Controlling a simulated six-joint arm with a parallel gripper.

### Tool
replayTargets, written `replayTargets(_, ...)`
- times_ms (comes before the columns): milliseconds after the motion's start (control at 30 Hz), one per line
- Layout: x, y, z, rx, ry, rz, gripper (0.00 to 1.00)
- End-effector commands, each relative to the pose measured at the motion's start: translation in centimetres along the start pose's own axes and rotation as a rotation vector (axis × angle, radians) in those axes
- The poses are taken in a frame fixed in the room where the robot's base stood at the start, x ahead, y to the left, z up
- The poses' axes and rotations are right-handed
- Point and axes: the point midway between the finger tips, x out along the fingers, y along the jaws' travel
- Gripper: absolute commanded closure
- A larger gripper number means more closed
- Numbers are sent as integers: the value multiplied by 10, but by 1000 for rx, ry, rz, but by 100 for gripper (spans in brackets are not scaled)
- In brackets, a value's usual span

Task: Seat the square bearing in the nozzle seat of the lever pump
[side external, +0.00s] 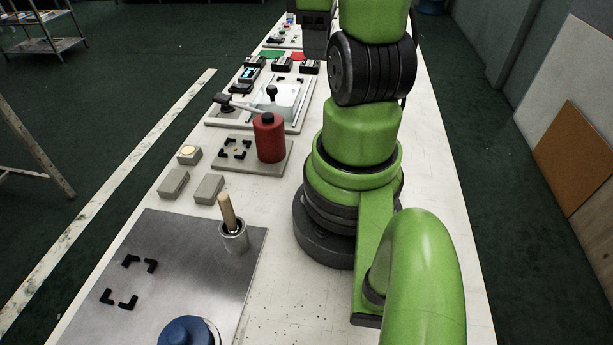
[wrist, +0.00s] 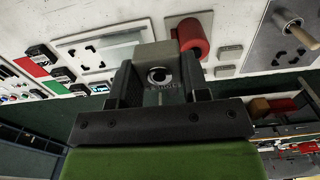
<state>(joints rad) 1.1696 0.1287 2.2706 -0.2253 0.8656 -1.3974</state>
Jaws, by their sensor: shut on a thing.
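In the wrist view my gripper (wrist: 158,80) is shut on a grey square block, which I take for the square bearing (wrist: 154,53). A round dark opening with a pale ring shows between the fingers. The bearing is in front of the bench, and I cannot tell its height above it. A pale plate with a long lever and black knobs, likely the lever pump (side external: 303,112), stands at mid bench in the side view. I cannot make out its nozzle seat. My gripper and the bearing do not show in the side view.
A red cylinder (side external: 269,143) stands on a grey plate (side external: 268,168) with black corner brackets. Small grey blocks (side external: 209,188) sit nearer. A metal plate (side external: 195,260) carries a wooden-handled peg (side external: 227,212) and a blue round part (side external: 187,332). Dark boxes (side external: 282,65) stand beyond the lever plate.

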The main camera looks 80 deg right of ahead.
Motion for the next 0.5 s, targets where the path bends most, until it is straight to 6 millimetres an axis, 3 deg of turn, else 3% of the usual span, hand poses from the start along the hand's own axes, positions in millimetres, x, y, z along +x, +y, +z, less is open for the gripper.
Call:
replayTargets(300,73,-2,0,1,-5,-11,88)
replayTargets(500,97,0,0,0,-2,-4,88)
